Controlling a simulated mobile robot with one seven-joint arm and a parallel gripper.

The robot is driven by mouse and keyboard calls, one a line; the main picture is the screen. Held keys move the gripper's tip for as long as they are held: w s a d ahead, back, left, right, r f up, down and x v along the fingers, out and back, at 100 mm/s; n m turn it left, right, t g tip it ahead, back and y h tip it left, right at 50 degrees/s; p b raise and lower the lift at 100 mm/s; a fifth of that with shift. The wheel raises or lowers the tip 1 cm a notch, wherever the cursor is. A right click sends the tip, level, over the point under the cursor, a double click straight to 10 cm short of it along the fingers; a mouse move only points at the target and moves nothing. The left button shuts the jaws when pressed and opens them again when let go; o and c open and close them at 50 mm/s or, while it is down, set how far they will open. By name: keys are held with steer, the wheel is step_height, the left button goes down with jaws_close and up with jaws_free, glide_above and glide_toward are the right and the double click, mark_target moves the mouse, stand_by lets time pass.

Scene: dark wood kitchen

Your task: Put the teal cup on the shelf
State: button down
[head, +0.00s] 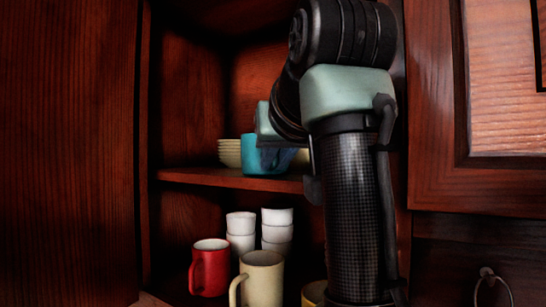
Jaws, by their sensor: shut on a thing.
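The teal cup (258,160) is in the open cabinet, at the front of the upper shelf (205,177). It looks upright, with its base at the shelf's height; I cannot tell whether it touches the board. My gripper (268,138) reaches in from the right and is shut on the teal cup at its upper part. The fingertips are mostly hidden by the arm and the cup.
Below are a red mug (209,267), a cream mug (261,279) and stacked white cups (277,228). The upper shelf's left part is clear.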

steer(key=c, duration=1.3)
jaws_free()
steer(key=shift+s+f, duration=0.1)
steer(key=shift+f, duration=0.05)
steer(key=o, duration=0.4)
